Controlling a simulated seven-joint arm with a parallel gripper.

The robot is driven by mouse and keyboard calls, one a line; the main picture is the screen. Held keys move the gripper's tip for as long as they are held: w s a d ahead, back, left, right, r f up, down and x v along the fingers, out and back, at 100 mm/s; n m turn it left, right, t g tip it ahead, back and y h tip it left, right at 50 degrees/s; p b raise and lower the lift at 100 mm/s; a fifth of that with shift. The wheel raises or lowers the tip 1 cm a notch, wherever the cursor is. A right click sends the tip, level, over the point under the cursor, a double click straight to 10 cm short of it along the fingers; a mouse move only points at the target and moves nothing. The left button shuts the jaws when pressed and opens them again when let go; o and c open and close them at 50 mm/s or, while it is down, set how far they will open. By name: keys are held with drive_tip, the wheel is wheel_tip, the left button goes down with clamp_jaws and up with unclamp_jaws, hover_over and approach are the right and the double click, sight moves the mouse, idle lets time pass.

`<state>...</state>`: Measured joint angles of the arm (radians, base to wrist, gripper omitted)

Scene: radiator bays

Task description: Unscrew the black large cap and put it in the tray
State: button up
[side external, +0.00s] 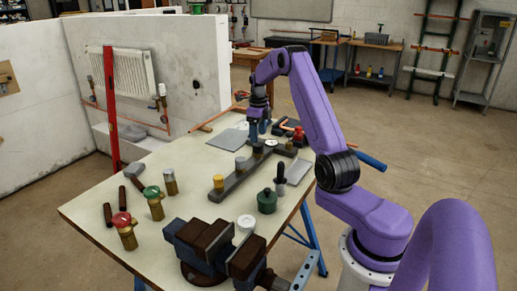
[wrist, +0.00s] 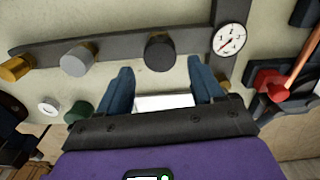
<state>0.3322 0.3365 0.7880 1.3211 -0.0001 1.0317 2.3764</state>
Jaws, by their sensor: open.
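The black large cap (wrist: 159,54) sits on the dark manifold bar, between the grey cap (wrist: 76,60) and the pressure gauge. It also shows in the side external view (side external: 258,149), just below my gripper (side external: 259,131). In the wrist view my gripper (wrist: 161,74) has its two blue fingers apart with nothing held, and the cap appears just beyond the gap between the tips. A pale flat piece, perhaps the tray (wrist: 165,102), shows between the fingers; it appears to be the light panel (side external: 297,172) right of the bar.
A yellow cap (side external: 218,182) sits at the near end of the bar. The gauge (wrist: 229,39) stands close beside the black cap. A red valve (wrist: 266,79), a green pot (side external: 266,201) and a vise (side external: 215,240) are also on the table. A grey sheet (side external: 226,139) lies left of the bar.

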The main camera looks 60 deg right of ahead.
sight(258, 144)
drive_tip(key=shift+m, duration=0.5)
drive_tip(key=shift+f, duration=2.55)
